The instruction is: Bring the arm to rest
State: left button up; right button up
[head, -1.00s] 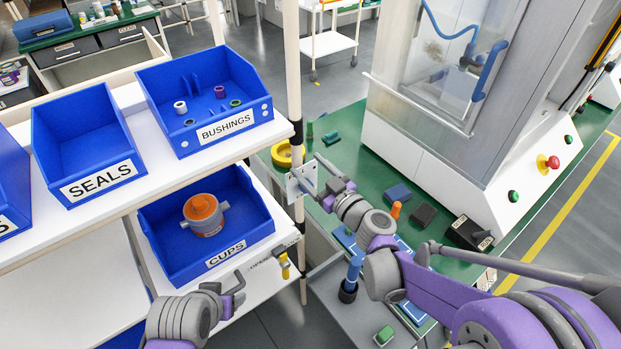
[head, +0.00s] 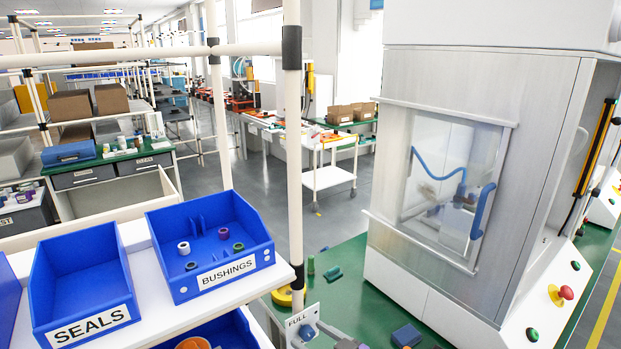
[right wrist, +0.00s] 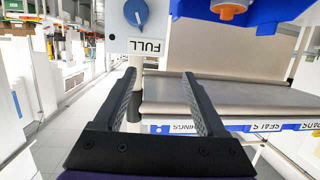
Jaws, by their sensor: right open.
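My right gripper (right wrist: 162,80) is open in the right wrist view. Its two dark fingers are spread apart with nothing between them. My left gripper is out of the picture.
A blue BUSHINGS bin (head: 220,280) with several small rings and an empty SEALS bin (head: 75,265) stand on the white rack. The press (head: 480,160) stands on the green table (head: 350,270) at right, its clear door down. A rack post (head: 292,150) rises near the plate.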

jog(key=s+d+f+m+g+h, duration=0.3)
jog(key=s+d+f+m+h, duration=0.1)
jog(key=s+d, duration=0.4)
jog(key=s+d+f+m+g+h, duration=0.2)
jog(key=s+d+f+m+h, duration=0.2)
jog(key=s, duration=0.8)
jog(key=d+f+h, duration=0.2)
jog(key=d, duration=0.2)
jog(key=shift+s+d+g, duration=0.4)
